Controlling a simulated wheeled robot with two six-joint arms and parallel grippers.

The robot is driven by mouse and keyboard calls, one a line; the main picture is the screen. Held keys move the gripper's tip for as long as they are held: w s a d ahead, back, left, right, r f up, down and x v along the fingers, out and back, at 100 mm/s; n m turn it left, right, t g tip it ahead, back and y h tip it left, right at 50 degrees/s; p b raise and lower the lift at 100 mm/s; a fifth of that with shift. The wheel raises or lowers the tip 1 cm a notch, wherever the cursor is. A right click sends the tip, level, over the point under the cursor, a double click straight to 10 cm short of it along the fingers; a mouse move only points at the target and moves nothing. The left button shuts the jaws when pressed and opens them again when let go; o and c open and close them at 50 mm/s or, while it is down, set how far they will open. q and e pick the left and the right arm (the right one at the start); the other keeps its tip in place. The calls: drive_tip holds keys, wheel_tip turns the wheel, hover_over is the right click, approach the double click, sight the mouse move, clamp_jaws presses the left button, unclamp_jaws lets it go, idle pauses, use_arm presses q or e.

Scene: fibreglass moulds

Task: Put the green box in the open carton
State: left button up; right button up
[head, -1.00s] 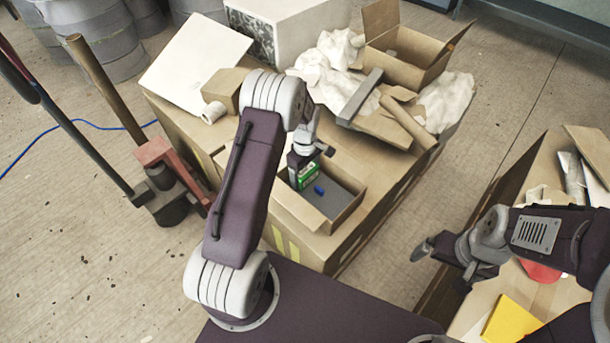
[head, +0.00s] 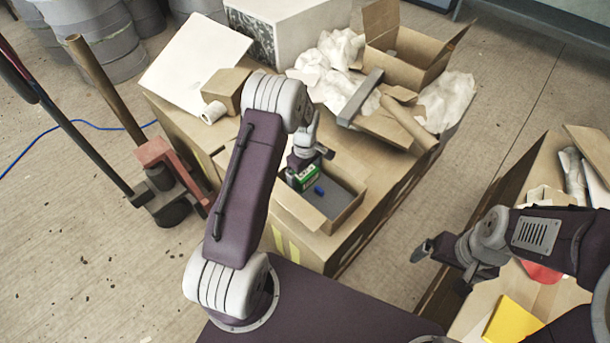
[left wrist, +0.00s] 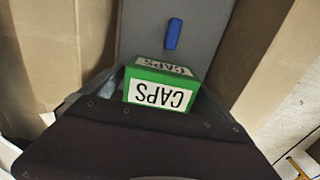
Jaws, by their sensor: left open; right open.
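The green box (head: 308,179), with a white label, is inside a cardboard carton (head: 350,211) with open top and grey floor. In the left wrist view the green box (left wrist: 160,86) shows a "CAPS" label at the gripper's mouth, with carton walls on both sides. My left gripper (head: 302,169) is open and reaches down into the carton, right at the box. Its fingers are mostly hidden, so I cannot tell whether they touch the box. My right gripper (head: 447,262) is open and empty, away to the right. A second open carton (head: 408,61) stands at the back.
A small blue object (head: 319,190) lies on the carton's floor near the box. A grey bar (head: 360,97), a cardboard tube (head: 408,122) and crumpled white paper (head: 447,100) lie behind. A yellow item (head: 511,320) lies on the right-hand surface.

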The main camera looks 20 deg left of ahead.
sight(305, 171)
use_arm(q)
wheel_tip(305, 171, up, 13)
drive_tip(key=p, duration=0.4)
drive_tip(key=s+d+r+m, duration=0.2)
drive_tip(key=s+d+m, duration=0.1)
drive_tip(key=s+m, duration=0.4)
drive_tip(key=s+d+r+m+t, duration=0.1)
drive_tip(key=s+d+m, duration=0.2)
drive_tip(key=s+m, duration=0.4)
drive_tip(key=s, duration=0.4)
drive_tip(key=shift+s+r+b, duration=0.3)
drive_tip(key=shift+s+r, duration=0.05)
drive_tip(key=shift+r, duration=0.05)
drive_tip(key=shift+d, duration=0.1)
wheel_tip(305, 171, up, 15)
drive_tip(key=p, duration=1.5)
drive_tip(key=shift+f, duration=0.1)
